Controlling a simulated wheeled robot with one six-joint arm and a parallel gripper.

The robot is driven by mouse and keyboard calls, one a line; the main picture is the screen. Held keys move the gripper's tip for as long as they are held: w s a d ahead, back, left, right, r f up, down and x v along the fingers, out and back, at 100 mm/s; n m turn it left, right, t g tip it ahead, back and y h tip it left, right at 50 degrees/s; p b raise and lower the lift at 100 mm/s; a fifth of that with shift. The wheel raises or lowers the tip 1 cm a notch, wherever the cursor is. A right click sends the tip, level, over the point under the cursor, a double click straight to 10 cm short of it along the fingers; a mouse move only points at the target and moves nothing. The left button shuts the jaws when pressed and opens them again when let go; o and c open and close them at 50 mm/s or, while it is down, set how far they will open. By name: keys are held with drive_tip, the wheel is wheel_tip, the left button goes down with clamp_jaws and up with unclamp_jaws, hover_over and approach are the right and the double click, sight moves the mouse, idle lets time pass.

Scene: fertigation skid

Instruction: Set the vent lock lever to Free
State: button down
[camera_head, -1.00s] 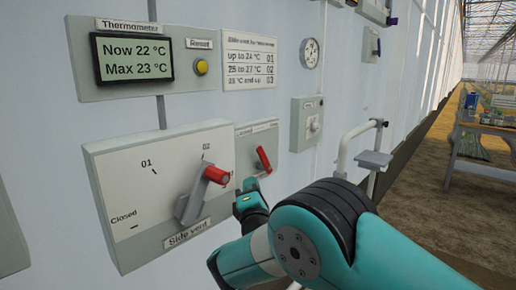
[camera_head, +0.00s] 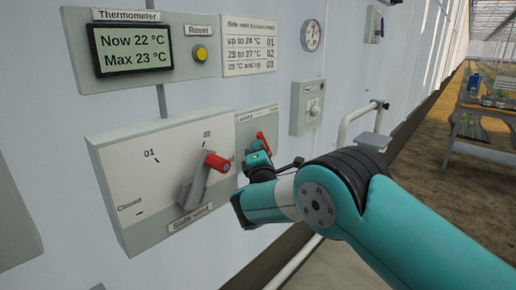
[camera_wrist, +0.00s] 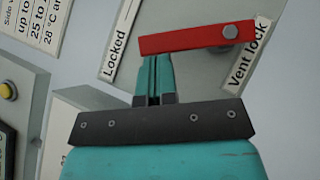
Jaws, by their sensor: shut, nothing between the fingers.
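The vent lock lever is a red bar on a small light panel (camera_head: 243,131). In the wrist view the red lever (camera_wrist: 185,39) runs from its grey pivot, beside the "Vent lock" label (camera_wrist: 247,55), to the "Locked" label (camera_wrist: 115,40). The lever also shows in the head view (camera_head: 263,140), partly hidden by my gripper (camera_head: 258,158). In the wrist view my gripper (camera_wrist: 155,60) is shut and empty, its fingertips at the lever's lower edge towards its free end. I cannot tell whether they touch it. No Free label is readable.
Left of the lock panel is the side vent box (camera_head: 150,180) with a red-tipped handle (camera_head: 214,163) sticking out near 02. The thermometer panel (camera_head: 165,80) and a yellow Reset button (camera_head: 200,54) are above. A grey box (camera_head: 308,107) and a pipe rail (camera_head: 345,135) are to the right.

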drive_tip(key=shift+r, duration=0.1)
drive_tip(key=shift+w+r+m+g, duration=0.1)
drive_tip(key=shift+r+m+g, duration=0.05)
drive_tip(key=shift+m+g, duration=0.15)
drive_tip(key=shift+d+r+m+p, duration=0.1)
drive_tip(key=shift+r+m+p, duration=0.05)
drive_tip(key=shift+m+p, duration=0.2)
drive_tip(key=shift+w+d+r+m+g+h+p, duration=0.3)
drive_tip(key=shift+w+r+m+g+h+p, duration=0.1)
drive_tip(key=shift+r+m+g+h+p, duration=0.35)
drive_tip(key=w+d+m+g+p, duration=0.1)
drive_tip(key=m, duration=0.1)
drive_tip(key=w+d+m+g+p, duration=0.1)
drive_tip(key=g, duration=0.1)
drive_tip(key=w+d+r+m+g+p, duration=0.1)
drive_tip(key=w+m+g, duration=0.1)
drive_tip(key=shift+w+d+r+m+g+p, duration=0.1)
drive_tip(key=shift+m+g+p, duration=0.15)
drive_tip(key=shift+m+p, duration=0.1)
drive_tip(key=shift+w+d, duration=0.15)
drive_tip(key=shift+w, duration=0.05)
drive_tip(key=shift+r, duration=0.1)
